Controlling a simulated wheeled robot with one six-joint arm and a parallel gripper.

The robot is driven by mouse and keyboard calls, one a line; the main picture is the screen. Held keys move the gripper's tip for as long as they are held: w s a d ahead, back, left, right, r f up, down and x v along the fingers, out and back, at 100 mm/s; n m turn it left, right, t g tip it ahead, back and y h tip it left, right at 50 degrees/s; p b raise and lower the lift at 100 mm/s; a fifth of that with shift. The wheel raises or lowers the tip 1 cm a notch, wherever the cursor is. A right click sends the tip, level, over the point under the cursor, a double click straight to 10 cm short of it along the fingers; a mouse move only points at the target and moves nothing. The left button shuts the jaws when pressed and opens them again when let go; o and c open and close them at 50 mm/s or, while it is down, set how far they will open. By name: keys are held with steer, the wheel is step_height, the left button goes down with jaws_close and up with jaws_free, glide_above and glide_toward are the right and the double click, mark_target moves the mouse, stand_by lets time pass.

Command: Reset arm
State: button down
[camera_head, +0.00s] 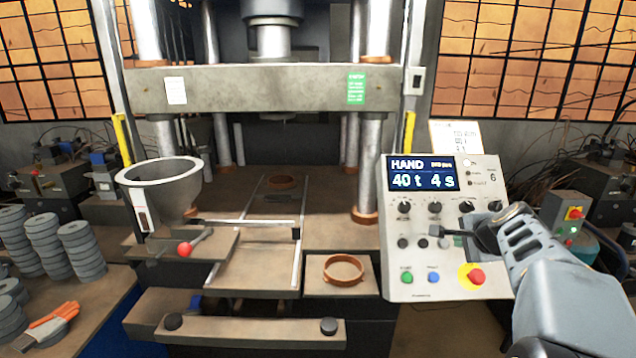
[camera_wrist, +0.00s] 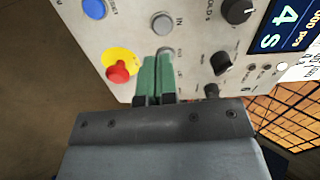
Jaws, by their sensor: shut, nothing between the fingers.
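My arm reaches in from the right in the head view. My gripper (camera_head: 452,234) is in front of the white control panel (camera_head: 435,283), near its grey and black buttons. In the wrist view my gripper (camera_wrist: 156,80) shows two green fingers shut side by side with nothing between them. The fingertips overlap the panel face near a grey button; I cannot tell whether they touch it. The panel's display (camera_head: 422,174) reads HAND, 40 t and 4 s. The red stop button (camera_head: 476,276) on its yellow ring is beside the fingers.
The press (camera_head: 250,90) stands behind, with a metal hopper (camera_head: 160,190) and a red-knobbed lever (camera_head: 184,249) at left. A copper-coloured ring (camera_head: 343,269) lies on a small front shelf. Stacked grey discs (camera_head: 80,250) and an orange-grey glove (camera_head: 50,325) are on the left table.

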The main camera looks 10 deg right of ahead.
steer(key=s+a+f+n+g, duration=0.2)
steer(key=s+a+f+n, duration=0.3)
steer(key=s+a+n, duration=0.3)
steer(key=s+a+f+n+g+y, duration=0.1)
steer(key=s+a+f+n+g, duration=0.2)
steer(key=a, duration=1.2)
steer(key=shift+s+f+n, duration=1.05)
steer(key=shift+s+n, duration=1.45)
steer(key=shift+n, duration=1.4)
